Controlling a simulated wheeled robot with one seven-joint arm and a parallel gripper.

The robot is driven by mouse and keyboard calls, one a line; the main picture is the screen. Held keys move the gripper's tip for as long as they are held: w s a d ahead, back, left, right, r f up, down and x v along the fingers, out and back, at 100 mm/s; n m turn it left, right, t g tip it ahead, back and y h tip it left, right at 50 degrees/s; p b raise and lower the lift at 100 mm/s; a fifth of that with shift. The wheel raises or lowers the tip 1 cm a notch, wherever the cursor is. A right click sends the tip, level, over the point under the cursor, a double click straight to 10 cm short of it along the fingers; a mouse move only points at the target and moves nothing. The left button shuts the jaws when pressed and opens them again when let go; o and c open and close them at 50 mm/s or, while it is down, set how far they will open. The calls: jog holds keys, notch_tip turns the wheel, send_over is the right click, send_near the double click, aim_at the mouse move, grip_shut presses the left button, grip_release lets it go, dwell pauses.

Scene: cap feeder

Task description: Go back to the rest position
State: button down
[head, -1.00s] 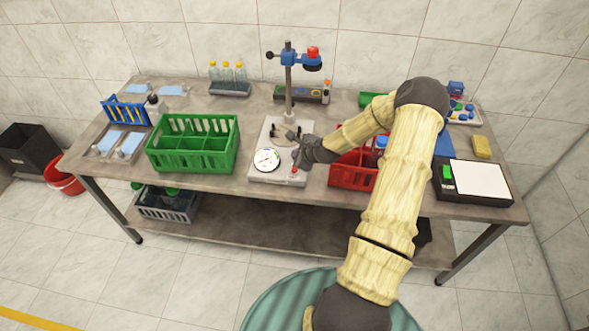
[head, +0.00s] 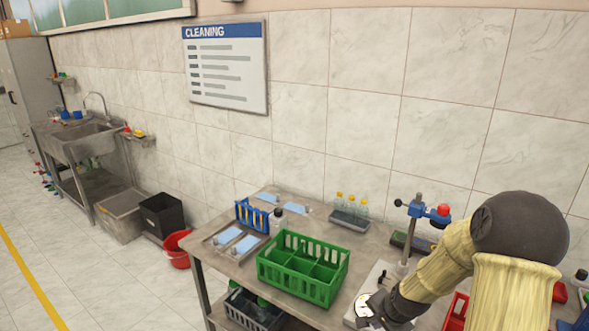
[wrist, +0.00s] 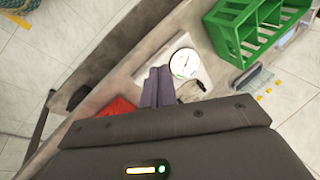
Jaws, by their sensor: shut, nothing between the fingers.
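My gripper (wrist: 158,88) is shut and empty in the wrist view, its two dark fingers side by side. It points toward the white base plate with a round dial (wrist: 184,63). In the head view my gripper is low at the right, near the dial (head: 366,306), and its tips are hard to make out. The stand (head: 413,225) with a blue clamp and red knob rises behind my arm. I cannot tell from these frames how high the fingers are above the bench.
The green crate (head: 262,272) stands left of the dial. A red crate (head: 453,313) is partly hidden behind my arm. A blue rack (head: 251,216), trays and bottles (head: 350,205) are on the bench (head: 375,240). A red bucket (head: 176,258) and sink (head: 75,143) lie left.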

jog(key=s+a+r+n+g, duration=0.1)
jog(key=s+a+r+n, duration=0.2)
jog(key=s+r+n, duration=0.2)
jog(key=s+a+r+n+g+h, duration=0.1)
jog(key=s+a+r+n, duration=0.2)
jog(key=s, duration=0.8)
notch_tip(320, 180, up, 3)
jog(key=n, duration=0.3)
jog(key=shift+s+a+f+n, duration=0.15)
jog(key=shift+s+n, duration=0.05)
jog(key=shift+n, duration=0.1)
